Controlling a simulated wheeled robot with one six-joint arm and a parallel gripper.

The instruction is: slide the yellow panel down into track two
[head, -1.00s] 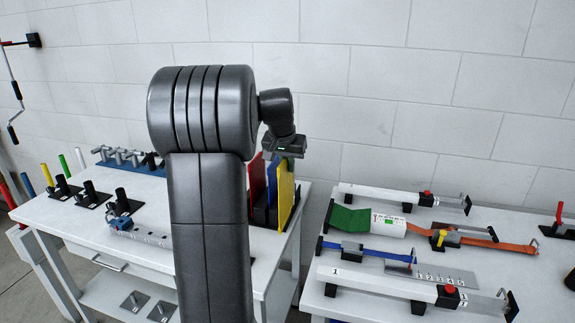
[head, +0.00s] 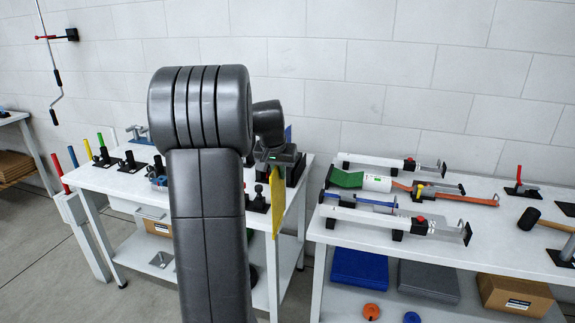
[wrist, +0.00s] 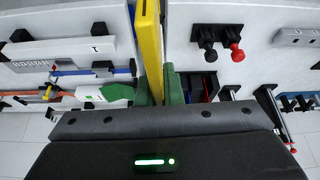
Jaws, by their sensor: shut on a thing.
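The yellow panel (head: 278,203) hangs upright below my gripper (head: 276,168) in the head view, near the gap between the two benches. In the wrist view the yellow panel (wrist: 150,45) runs up from between the green fingers of my gripper (wrist: 157,84), which is shut on it. My gripper hides its held edge. Red and blue panels (wrist: 211,89) stand in a dark holder right of the fingers in the wrist view. I cannot tell which part is track two.
The left bench (head: 100,180) carries several coloured handles. Two knobs, one black and one red (wrist: 237,52), stand near the panel. The benches have a narrow gap between them.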

